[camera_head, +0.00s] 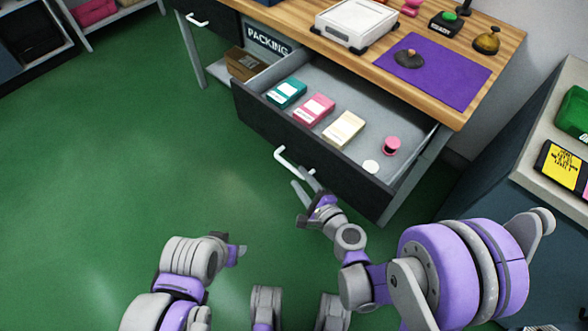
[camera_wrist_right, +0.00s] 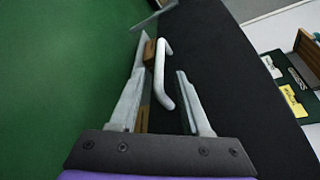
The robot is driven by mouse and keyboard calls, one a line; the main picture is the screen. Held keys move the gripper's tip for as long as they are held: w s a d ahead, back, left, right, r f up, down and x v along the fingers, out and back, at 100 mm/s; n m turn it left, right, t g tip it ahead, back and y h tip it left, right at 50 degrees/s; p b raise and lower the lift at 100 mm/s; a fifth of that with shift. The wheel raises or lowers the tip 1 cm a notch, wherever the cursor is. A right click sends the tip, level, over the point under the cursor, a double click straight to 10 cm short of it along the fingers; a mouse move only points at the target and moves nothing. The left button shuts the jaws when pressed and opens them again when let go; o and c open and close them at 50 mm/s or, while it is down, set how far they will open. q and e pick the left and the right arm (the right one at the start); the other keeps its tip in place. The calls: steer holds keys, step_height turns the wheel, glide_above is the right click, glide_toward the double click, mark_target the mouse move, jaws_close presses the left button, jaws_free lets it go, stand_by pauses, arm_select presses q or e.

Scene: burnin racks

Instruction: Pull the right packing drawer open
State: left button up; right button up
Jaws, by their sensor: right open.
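The right packing drawer (camera_head: 300,142) is pulled well out from under the wooden packing table (camera_head: 460,112). Inside lie a teal box (camera_head: 287,93), a pink box (camera_head: 314,109), a cream box (camera_head: 343,129), a pink spool (camera_head: 392,146) and a white disc (camera_head: 371,167). Its white bar handle (camera_head: 284,160) is on the dark front. My right gripper (camera_head: 304,192) is open near the handle. In the right wrist view the handle (camera_wrist_right: 161,75) shows between and beyond the open fingers (camera_wrist_right: 160,102). My left gripper (camera_head: 240,252) is low over the floor, away from the drawer; its jaws are unclear.
The left drawer (camera_head: 214,20) looks shut. On the tabletop are a white scale (camera_head: 355,24), a purple mat (camera_head: 434,71), a bell (camera_head: 486,40) and a green button (camera_head: 445,22). A side counter (camera_head: 530,170) stands at right. The green floor at left is clear.

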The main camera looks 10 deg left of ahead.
arm_select(q)
steer(key=shift+r, duration=0.2)
arm_select(e)
steer(key=v, duration=0.5)
stand_by(0.3)
steer(key=s+d+r+n+g+h+p, duration=0.15)
steer(key=s+d+n+g+h, duration=0.3)
steer(key=s+d+n, duration=0.45)
steer(key=s+d+r+n+g+h, duration=0.2)
steer(key=s+d+n+g+h, duration=0.25)
steer(key=s+d+n, duration=0.45)
arm_select(q)
step_height(320, 180, up, 25)
steer(key=w+t+p, duration=0.1)
steer(key=p, duration=2)
steer(key=shift+r, duration=0.2)
arm_select(e)
step_height(320, 180, up, 24)
steer(key=w+t, duration=0.1)
steer(key=shift+w+d+r+m+t, duration=0.2)
steer(key=shift+w+m+t, duration=0.1)
steer(key=shift+w+t, duration=0.1)
